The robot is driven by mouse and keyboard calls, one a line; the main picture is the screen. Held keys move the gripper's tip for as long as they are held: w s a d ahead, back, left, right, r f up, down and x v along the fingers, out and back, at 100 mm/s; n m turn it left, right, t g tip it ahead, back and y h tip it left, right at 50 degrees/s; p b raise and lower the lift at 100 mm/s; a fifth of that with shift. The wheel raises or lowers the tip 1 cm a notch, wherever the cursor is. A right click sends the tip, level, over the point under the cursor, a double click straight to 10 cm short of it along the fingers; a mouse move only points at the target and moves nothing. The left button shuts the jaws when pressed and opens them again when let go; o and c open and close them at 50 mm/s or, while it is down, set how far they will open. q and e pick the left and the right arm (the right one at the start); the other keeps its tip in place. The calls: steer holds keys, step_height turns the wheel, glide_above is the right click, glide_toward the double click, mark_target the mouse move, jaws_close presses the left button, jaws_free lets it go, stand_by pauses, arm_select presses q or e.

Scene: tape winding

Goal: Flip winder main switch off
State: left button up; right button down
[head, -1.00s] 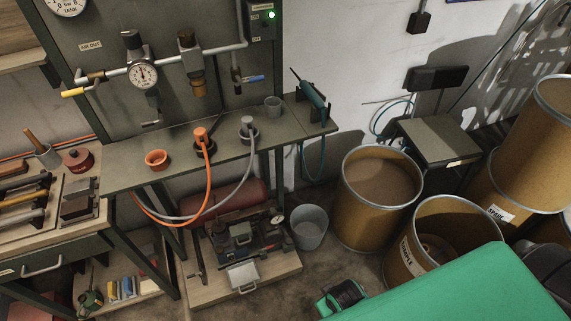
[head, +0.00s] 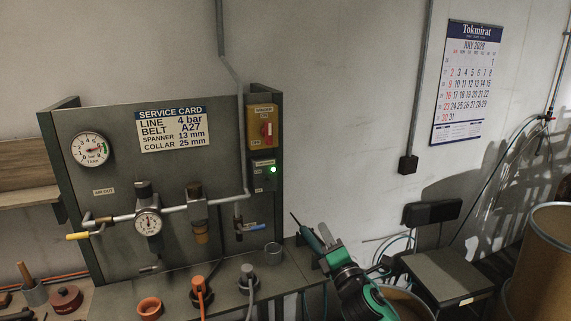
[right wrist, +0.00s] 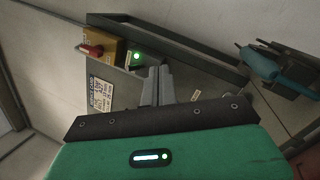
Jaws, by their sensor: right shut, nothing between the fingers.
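The main switch is a red rotary handle (head: 267,129) on a yellow box (head: 259,139), high on the right side of the grey panel. The handle looks upright in the head view. In the right wrist view the red handle (right wrist: 91,49) and yellow box (right wrist: 108,54) are at upper left, beyond the fingers. My right gripper (head: 328,236) is below and right of the switch, near the shelf's right end and apart from the switch. Its fingers (right wrist: 157,84) are shut and empty. My left gripper is not in view.
A lit green lamp (head: 272,170) sits on a box below the switch. A pipe (head: 180,210) with a gauge (head: 148,223) crosses the panel.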

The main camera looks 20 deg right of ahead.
steer(key=w+r+n+t+y, duration=0.1)
steer(key=w+r+n+y, duration=0.3)
steer(key=r+n+y, duration=0.7)
steer(key=n+g+y, duration=0.4)
steer(key=n, duration=1.1)
glide_toward(267, 132)
steer(key=s+d+f, duration=0.1)
steer(key=s+d, duration=0.1)
steer(key=d, duration=0.1)
steer(key=w+d+r+n+g+h, duration=0.1)
steer(key=d+r+n+g, duration=0.5)
steer(key=n, duration=0.8)
steer(key=shift+w+d+r, duration=0.15)
steer(key=shift+w+d, duration=0.2)
steer(key=shift+d, duration=0.4)
steer(key=shift+w+a, duration=0.1)
steer(key=s+a+p+x, duration=0.2)
steer(key=p+x, duration=0.6)
steer(key=x, duration=0.4)
steer(key=shift+w+a+f, duration=0.2)
